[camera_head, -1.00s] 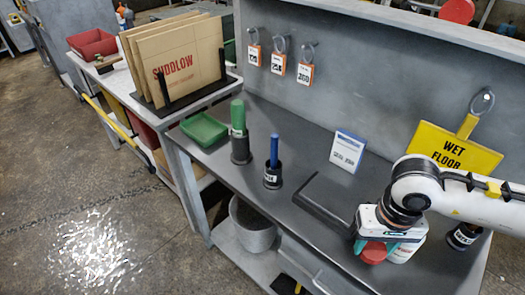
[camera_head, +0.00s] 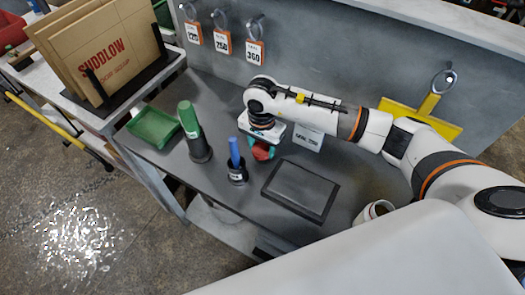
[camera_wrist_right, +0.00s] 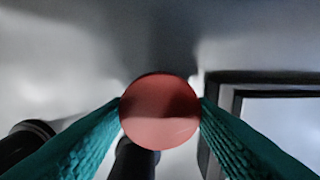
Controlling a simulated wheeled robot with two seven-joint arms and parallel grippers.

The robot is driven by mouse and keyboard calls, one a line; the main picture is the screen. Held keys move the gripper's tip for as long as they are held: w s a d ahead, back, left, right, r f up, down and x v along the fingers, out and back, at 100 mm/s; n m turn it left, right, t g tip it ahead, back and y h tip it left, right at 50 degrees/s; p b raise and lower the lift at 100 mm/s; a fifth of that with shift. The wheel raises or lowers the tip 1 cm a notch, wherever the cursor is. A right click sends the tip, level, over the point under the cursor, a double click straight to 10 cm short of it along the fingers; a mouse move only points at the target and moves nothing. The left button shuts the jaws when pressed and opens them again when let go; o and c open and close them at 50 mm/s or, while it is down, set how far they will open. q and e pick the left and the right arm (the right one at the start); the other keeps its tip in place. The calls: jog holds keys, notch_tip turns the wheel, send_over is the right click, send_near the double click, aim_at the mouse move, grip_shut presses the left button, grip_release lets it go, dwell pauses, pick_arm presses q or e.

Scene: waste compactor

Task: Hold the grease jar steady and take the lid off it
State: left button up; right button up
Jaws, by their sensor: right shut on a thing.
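My right gripper (camera_head: 263,143) is shut on a round red lid (camera_head: 262,153), above or at the bench between the blue-handled tool and the blue-white card. In the right wrist view the lid (camera_wrist_right: 160,112) sits between the two teal fingertips. No jar shows under the lid, though the lid and fingers hide what is right behind them. A white, round, open-topped container (camera_head: 373,211), seemingly the grease jar, stands right of the dark tray, partly hidden by my white arm or body. My left gripper is not in view.
The grey bench holds a dark framed tray (camera_head: 300,190), a blue-handled tool in a black holder (camera_head: 237,173), a green-handled one (camera_head: 195,140), and a green bin (camera_head: 153,127). Bare bench shows left of the tray.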

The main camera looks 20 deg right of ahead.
aim_at(262, 149)
jog(key=shift+f, duration=0.35)
notch_tip(262, 149, down, 2)
jog(key=shift+s+f+p, duration=0.1)
jog(key=shift+s+p, duration=0.05)
jog(key=shift+p, duration=0.35)
jog(key=shift+f, duration=0.3)
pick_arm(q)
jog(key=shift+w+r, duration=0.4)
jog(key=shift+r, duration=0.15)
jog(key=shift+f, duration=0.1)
pick_arm(e)
jog(key=shift+f, duration=0.15)
jog(key=shift+f+b, duration=0.1)
jog(key=shift+b, duration=0.2)
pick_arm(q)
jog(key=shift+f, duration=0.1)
pick_arm(e)
jog(key=o, duration=1.1)
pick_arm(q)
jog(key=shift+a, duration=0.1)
